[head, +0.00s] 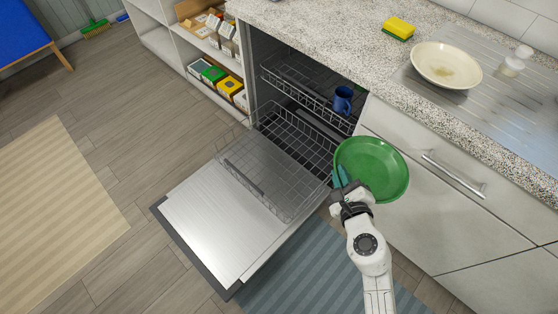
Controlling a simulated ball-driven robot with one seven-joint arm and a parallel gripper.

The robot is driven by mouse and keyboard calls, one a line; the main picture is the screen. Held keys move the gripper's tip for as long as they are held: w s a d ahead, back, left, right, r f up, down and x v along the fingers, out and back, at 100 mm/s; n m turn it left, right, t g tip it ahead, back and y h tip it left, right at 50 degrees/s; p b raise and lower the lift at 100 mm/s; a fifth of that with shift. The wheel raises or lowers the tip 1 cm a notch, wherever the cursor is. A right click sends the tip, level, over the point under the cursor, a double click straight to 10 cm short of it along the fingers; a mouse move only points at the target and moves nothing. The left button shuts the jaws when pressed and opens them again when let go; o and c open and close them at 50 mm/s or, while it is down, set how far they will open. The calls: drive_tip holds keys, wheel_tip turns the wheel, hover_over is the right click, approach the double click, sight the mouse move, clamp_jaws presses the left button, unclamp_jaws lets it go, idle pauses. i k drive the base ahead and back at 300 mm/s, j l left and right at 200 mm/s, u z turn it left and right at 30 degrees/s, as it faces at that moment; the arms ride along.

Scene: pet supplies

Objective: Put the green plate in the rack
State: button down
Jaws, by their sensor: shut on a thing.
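The green plate (375,165) is round and held up in front of the cabinet, just right of the open dishwasher, with its face toward the camera. My gripper (343,186) is shut on the plate's lower left rim. The lower wire rack (285,137) is empty and partly pulled out over the open door. The upper wire rack (305,90) holds a blue mug (343,100). The plate is beside the lower rack's right end; I cannot tell whether they touch.
The dishwasher door (215,225) is folded down over the floor. A counter (330,35) above holds a cream plate (446,65), a sponge (398,28) and a small bottle (514,62). A cabinet handle (453,175) sticks out at right. Shelves (185,45) stand at left.

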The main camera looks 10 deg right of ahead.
sight(278, 162)
drive_tip(key=i+j, duration=0.1)
drive_tip(key=i, duration=0.45)
drive_tip(key=i+j+u, duration=0.15)
drive_tip(key=i, duration=0.35)
